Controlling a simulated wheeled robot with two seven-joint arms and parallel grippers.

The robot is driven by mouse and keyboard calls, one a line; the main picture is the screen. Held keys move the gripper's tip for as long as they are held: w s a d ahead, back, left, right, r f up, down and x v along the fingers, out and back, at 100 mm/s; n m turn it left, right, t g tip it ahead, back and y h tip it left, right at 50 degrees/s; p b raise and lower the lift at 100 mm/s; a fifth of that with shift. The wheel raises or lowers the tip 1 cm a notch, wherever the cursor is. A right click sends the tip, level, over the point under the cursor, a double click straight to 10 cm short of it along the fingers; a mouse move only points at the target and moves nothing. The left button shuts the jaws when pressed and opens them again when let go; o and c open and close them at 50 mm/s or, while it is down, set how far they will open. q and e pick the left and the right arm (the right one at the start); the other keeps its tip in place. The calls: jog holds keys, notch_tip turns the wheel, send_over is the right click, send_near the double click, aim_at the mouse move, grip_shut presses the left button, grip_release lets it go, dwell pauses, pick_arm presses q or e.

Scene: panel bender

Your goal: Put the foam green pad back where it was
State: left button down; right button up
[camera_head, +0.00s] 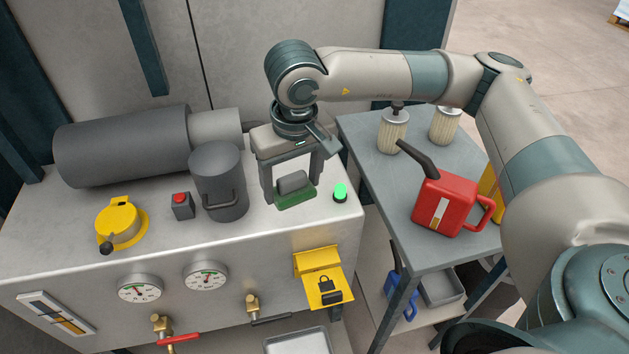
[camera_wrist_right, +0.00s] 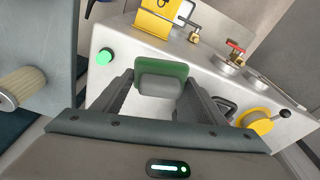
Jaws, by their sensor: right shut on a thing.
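The foam green pad (camera_head: 296,199) is a small green block with a grey grip on top. It is at the right part of the machine's metal top, left of the lit green button (camera_head: 340,192). My right gripper (camera_head: 293,182) points down over it, with its fingers at the two ends of the grey grip, shut on it. The right wrist view also shows the pad (camera_wrist_right: 176,70) with its grey grip between my fingers (camera_wrist_right: 160,92). I cannot tell whether the pad touches the surface. My left gripper is not in view.
A dark grey mug-like can (camera_head: 218,182), a red button box (camera_head: 182,206) and a yellow rotary handle (camera_head: 121,224) stand to the left. A yellow lock bracket (camera_head: 318,262) hangs at the front edge. A side table (camera_head: 365,150) holds a red oil can (camera_head: 446,203) and two filters.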

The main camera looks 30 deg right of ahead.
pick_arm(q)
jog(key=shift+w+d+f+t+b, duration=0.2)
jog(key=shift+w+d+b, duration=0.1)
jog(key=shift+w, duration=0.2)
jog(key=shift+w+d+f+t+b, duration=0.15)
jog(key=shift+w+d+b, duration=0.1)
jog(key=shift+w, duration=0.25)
pick_arm(e)
jog(key=shift+d+f, duration=0.15)
jog(key=shift+f, duration=0.75)
